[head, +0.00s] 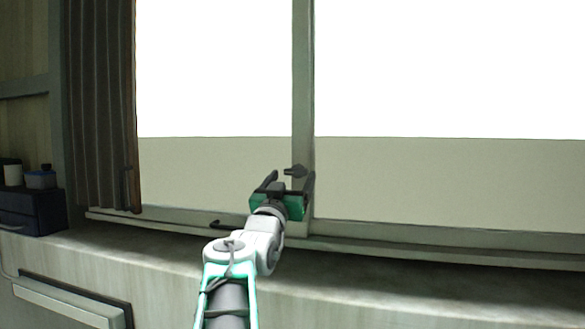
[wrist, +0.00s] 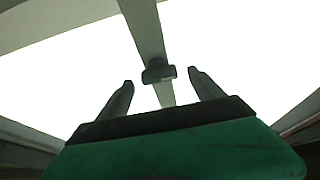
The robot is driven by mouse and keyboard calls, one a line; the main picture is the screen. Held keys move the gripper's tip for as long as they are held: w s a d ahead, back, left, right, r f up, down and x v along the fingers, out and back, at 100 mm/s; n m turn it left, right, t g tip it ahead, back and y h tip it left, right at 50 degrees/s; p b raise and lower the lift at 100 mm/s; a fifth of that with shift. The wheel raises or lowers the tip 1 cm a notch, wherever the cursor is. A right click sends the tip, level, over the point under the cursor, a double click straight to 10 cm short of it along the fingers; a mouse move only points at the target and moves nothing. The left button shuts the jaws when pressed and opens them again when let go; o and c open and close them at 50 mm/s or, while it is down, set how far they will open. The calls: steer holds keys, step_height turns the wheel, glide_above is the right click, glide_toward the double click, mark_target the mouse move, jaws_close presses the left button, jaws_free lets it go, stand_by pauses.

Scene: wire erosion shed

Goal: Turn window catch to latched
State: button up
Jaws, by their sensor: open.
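The window catch (head: 295,171) is a small dark piece on the upright bar between the two window panes. In the head view it shows just above and between the fingertips of my gripper (head: 291,177). In the wrist view the catch (wrist: 158,72) sits across the pale bar, beyond and between the two fingertips. My gripper (wrist: 160,84) is open and empty, its dark fingers apart on either side of the catch in the picture. I see no contact with the catch. The lower end of the bar is partly hidden behind my gripper.
A dark handle (head: 228,226) is on the lower window frame, left of my gripper. The sill (head: 400,272) is bare at right. A brown curtain (head: 100,110) hangs at left. A dark box (head: 32,211) with small containers on it stands at far left.

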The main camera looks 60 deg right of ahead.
mark_target(297, 172)
steer(key=shift+p+x, duration=0.3)
steer(key=shift+x, duration=0.9)
steer(key=shift+s, duration=0.1)
steer(key=c, duration=1.4)
